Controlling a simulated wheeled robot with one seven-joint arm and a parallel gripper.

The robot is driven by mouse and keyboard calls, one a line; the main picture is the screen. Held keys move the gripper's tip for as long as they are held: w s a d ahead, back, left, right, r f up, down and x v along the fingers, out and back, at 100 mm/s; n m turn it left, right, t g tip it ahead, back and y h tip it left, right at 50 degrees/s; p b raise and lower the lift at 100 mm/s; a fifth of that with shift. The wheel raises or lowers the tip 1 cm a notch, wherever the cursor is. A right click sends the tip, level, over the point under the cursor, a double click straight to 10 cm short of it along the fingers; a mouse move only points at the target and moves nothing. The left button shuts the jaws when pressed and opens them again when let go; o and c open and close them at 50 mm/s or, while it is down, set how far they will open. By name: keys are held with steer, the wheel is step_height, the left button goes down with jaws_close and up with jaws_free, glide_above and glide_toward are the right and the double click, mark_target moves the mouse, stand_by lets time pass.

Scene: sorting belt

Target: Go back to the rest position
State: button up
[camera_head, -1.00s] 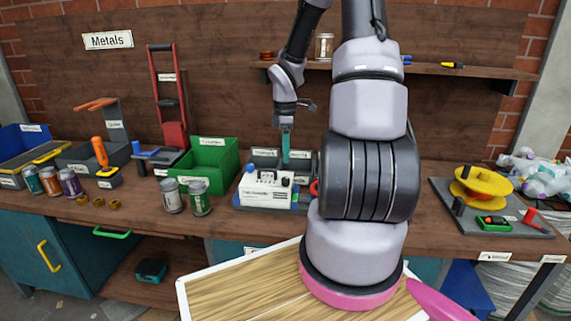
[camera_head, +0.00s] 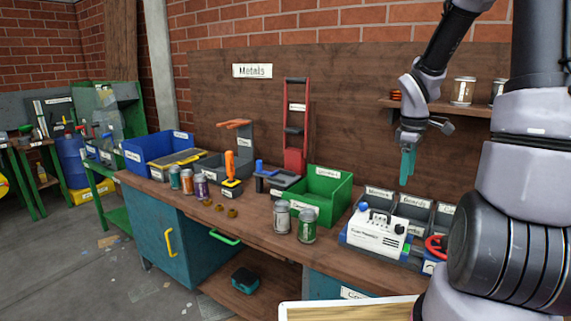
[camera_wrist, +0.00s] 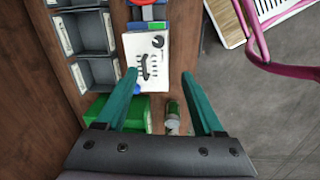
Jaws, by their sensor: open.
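My gripper (camera_head: 408,165) hangs above the workbench (camera_head: 262,217) on the right side of the head view, pointing down. In the wrist view my gripper (camera_wrist: 165,97) has its two teal fingers spread wide with nothing between them. Below it in the wrist view are a white device (camera_wrist: 150,62), a green bin (camera_wrist: 112,108) and a can (camera_wrist: 172,113). None of these touches the fingers. The arm is bent and raised in front of the wooden back panel.
The white device (camera_head: 377,234) sits right of two cans (camera_head: 307,225) and the green bin (camera_head: 317,190). A blue bin (camera_head: 158,148) stands at the bench's left end. A shelf (camera_head: 430,106) with jars is behind the gripper. The floor at left (camera_head: 75,260) is mostly clear.

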steer(key=s+a+r+m+t+y, duration=0.1)
steer(key=s+a+r+m+t, duration=0.1)
steer(key=r, duration=0.5)
steer(key=s+a+r+m+t+y, duration=0.1)
steer(key=s+a+r+m+t, duration=0.1)
steer(key=s+a+r+m, duration=0.3)
steer(key=s+a+r+m+t, duration=0.2)
steer(key=s+a+r+m, duration=0.2)
steer(key=s+r+m, duration=0.3)
steer(key=s+r, duration=0.1)
steer(key=s, duration=0.2)
steer(key=shift+r+y, duration=0.35)
steer(key=shift+y, duration=0.05)
steer(key=shift+a, duration=0.1)
